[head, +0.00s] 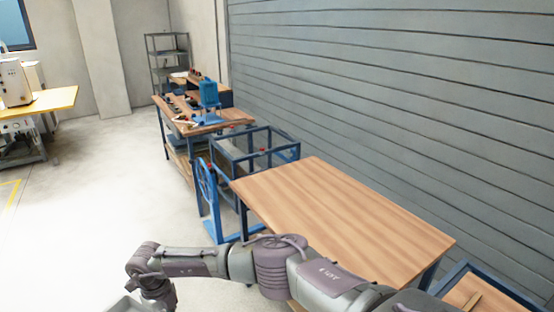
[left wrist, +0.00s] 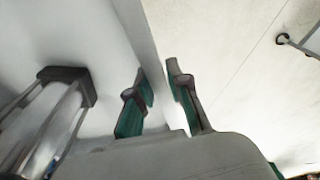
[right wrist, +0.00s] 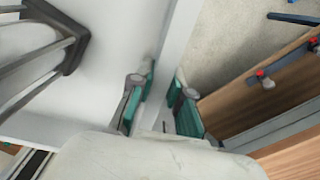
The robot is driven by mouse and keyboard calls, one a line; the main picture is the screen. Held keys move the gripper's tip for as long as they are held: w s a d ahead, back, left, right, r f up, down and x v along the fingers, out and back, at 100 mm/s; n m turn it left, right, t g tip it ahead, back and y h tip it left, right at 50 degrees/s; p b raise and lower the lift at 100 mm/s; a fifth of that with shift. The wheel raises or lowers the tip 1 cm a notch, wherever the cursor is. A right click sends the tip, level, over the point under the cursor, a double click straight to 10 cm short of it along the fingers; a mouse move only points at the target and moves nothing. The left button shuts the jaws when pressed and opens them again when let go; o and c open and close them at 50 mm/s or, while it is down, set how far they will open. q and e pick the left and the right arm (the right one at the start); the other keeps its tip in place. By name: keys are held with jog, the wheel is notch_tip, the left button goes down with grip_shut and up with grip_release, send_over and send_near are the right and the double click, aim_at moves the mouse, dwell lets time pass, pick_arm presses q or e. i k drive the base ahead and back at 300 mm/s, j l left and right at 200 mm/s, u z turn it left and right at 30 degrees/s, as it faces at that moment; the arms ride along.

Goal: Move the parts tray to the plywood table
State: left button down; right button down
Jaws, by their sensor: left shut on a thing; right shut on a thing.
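The parts tray shows as a pale grey-white panel with a raised wall in the left wrist view (left wrist: 143,35) and the right wrist view (right wrist: 178,38). My left gripper (left wrist: 160,95) is shut on one stretch of the tray wall. My right gripper (right wrist: 164,100) is shut on another stretch of it. A bare wood-topped table (head: 335,215) stands right of centre. Another table with a yellowish top (head: 55,100) stands at the far left; I cannot tell which is plywood.
A blue open frame (head: 255,150) stands beyond the bare table. A bench (head: 235,118) with a blue press (head: 209,92) is behind it. A ribbed grey wall (head: 390,80) bounds the right. Open floor (head: 100,200) lies at the left.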

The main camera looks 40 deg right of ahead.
aim_at(295, 189)
jog(key=i+j+z, duration=0.1)
jog(key=i+z, duration=0.3)
jog(key=i, duration=0.75)
jog(key=i+z, duration=0.7)
jog(key=i+j+z, duration=0.15)
jog(key=i+z, duration=0.15)
jog(key=i, duration=0.15)
jog(key=i+z, duration=0.2)
jog(key=z, duration=0.2)
jog(key=i+z, duration=0.2)
jog(key=z, duration=0.15)
jog(key=i+z, duration=0.15)
jog(key=z, duration=0.25)
